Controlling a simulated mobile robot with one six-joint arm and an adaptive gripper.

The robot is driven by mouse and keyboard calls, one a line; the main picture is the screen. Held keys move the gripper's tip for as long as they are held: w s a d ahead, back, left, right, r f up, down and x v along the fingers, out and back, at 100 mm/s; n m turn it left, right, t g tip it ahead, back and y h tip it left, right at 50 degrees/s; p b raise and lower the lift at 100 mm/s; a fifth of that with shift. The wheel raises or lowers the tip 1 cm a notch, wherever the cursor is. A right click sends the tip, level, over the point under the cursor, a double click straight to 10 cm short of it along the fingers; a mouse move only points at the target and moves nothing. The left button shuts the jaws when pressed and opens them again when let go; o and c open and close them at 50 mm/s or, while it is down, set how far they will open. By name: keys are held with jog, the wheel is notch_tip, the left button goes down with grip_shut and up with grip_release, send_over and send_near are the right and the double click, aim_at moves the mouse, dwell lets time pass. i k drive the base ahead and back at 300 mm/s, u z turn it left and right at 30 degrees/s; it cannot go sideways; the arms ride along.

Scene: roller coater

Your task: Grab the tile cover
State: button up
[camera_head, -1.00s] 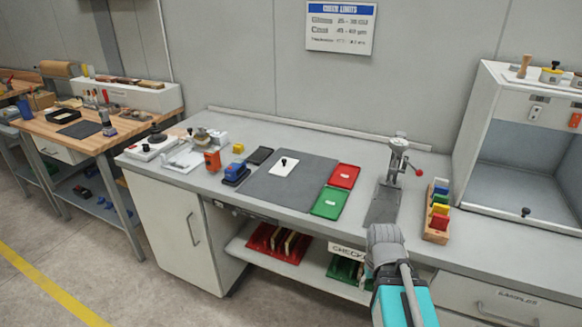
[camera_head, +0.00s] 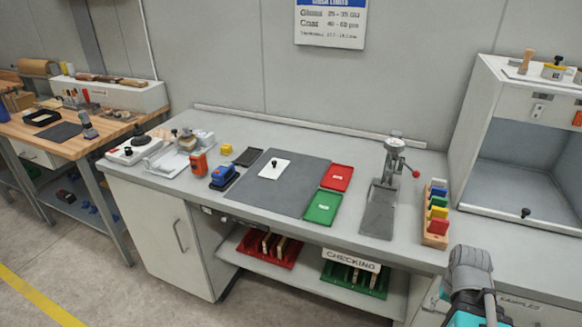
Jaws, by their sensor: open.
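A flat white plate with a black knob (camera_head: 273,170) lies on the dark grey mat (camera_head: 262,197) at the middle of the bench; it looks like the tile cover. Nothing touches its knob. Part of my arm, grey and teal, shows at the lower right in front of the bench, well apart from the plate. The fingers of my gripper are not seen.
Red (camera_head: 338,177) and green (camera_head: 323,208) trays lie right of the mat. A blue device (camera_head: 223,175) and an orange one (camera_head: 198,166) stand left. A stand with a red-knobbed lever (camera_head: 392,165) and a rack of coloured blocks (camera_head: 434,228) are farther right, near a booth (camera_head: 525,105).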

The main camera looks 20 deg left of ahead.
aim_at(275, 167)
jog(key=z, duration=0.5)
jog(key=k, duration=1.2)
jog(key=u, duration=0.75)
jog(key=i, duration=0.9)
